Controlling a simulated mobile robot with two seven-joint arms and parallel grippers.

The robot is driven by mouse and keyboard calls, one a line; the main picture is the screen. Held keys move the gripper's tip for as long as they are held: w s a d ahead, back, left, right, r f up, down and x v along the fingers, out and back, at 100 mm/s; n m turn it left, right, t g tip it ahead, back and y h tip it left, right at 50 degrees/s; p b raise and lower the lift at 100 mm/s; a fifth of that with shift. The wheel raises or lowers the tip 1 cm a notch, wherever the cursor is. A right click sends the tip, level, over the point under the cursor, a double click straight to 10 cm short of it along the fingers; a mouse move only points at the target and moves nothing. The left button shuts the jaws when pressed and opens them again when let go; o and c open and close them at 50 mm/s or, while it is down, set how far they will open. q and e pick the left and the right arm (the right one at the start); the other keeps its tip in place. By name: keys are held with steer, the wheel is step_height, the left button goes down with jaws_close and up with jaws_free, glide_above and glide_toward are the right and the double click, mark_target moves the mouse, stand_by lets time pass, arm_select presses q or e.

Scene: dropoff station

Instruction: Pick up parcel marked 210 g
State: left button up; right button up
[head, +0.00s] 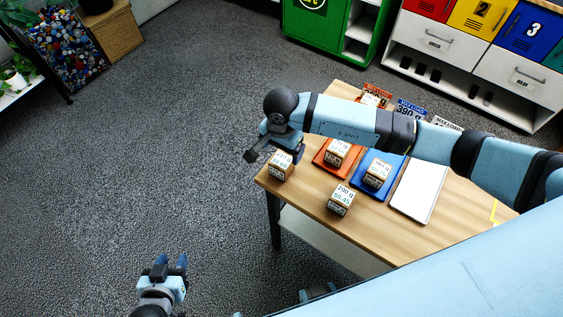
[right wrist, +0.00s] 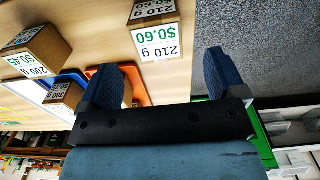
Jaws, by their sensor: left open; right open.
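The parcel marked 210 g (right wrist: 158,38), a small cardboard box with white labels and a green $0.60, stands on the wooden table in the right wrist view. In the head view the parcel (head: 281,168) sits near the table's left corner, partly covered by my right gripper (head: 281,147). In the right wrist view my right gripper (right wrist: 162,64) is open, with the parcel ahead of its fingertips and nothing clearly between them. My left gripper (head: 170,266) is open and empty above the floor at the lower left, away from the table.
Another parcel (head: 341,201), marked 200 g, stands on bare wood. One parcel (head: 337,151) is on the orange tray (head: 322,163) and one (head: 378,173) on the blue tray (head: 370,191). The white tray (head: 421,191) is empty. Load signs (head: 410,109) stand behind, partly hidden by my right arm.

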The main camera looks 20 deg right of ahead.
mark_target(282, 160)
step_height(282, 160, down, 3)
steer(key=shift+a+r, duration=0.1)
steer(key=shift+r, duration=0.05)
steer(key=f+p, duration=0.2)
steer(key=f, duration=0.2)
steer(key=shift+s+f, duration=0.1)
steer(key=shift+s, duration=0.1)
steer(key=shift+w+f, duration=0.1)
steer(key=shift+f, duration=0.4)
steer(key=c, duration=1.1)
steer(key=shift+r, duration=0.15)
